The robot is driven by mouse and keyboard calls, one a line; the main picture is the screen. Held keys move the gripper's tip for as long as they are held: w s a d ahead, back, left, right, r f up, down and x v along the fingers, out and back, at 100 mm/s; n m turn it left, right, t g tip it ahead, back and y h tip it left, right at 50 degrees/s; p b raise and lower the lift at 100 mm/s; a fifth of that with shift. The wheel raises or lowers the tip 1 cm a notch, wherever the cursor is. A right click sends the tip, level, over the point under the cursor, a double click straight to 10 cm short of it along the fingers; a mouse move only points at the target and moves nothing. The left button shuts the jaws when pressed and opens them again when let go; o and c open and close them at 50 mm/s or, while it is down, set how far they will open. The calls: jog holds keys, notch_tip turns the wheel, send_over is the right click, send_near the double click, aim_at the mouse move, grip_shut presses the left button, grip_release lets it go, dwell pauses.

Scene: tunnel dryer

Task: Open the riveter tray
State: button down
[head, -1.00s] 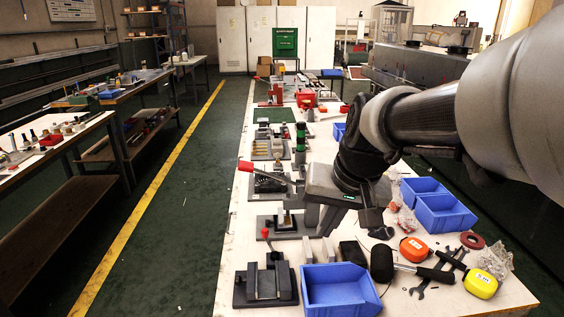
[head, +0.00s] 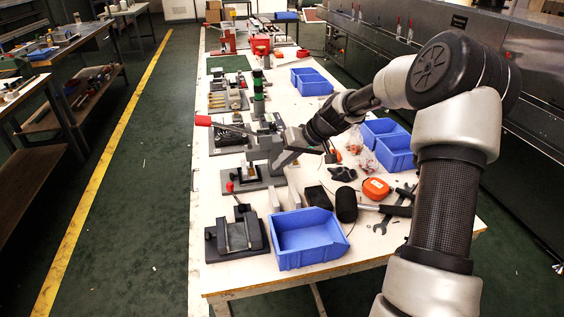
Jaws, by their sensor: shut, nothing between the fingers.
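A bench device with a long red-handled lever (head: 203,121), which looks like the riveter, stands on the left half of the white table. Its lever points left and lies nearly level. A dark tray-like base with small parts (head: 230,137) sits under the lever; I cannot tell for sure that it is the riveter tray. My gripper (head: 282,160) is shut and empty, just right of and nearer than this device, above or beside the fixture in front of it. It hides part of the devices behind it, and I cannot tell whether it touches anything.
A nearer fixture (head: 250,177) and a grey vice-like block (head: 237,236) stand along the left edge. A blue bin (head: 307,240) stands at the front; more blue bins (head: 392,150) stand at right. A mallet (head: 347,204) and orange tape measure (head: 376,189) lie between.

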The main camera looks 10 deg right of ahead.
aim_at(245, 181)
jog(key=b+x, duration=0.1)
jog(key=x, duration=0.5)
jog(key=shift+w+a+f, duration=0.1)
jog(key=shift+w+f, duration=0.05)
jog(key=shift+a, duration=0.1)
jog(key=a+b, duration=0.1)
jog(key=a, duration=0.5)
jog(key=shift+d, duration=0.1)
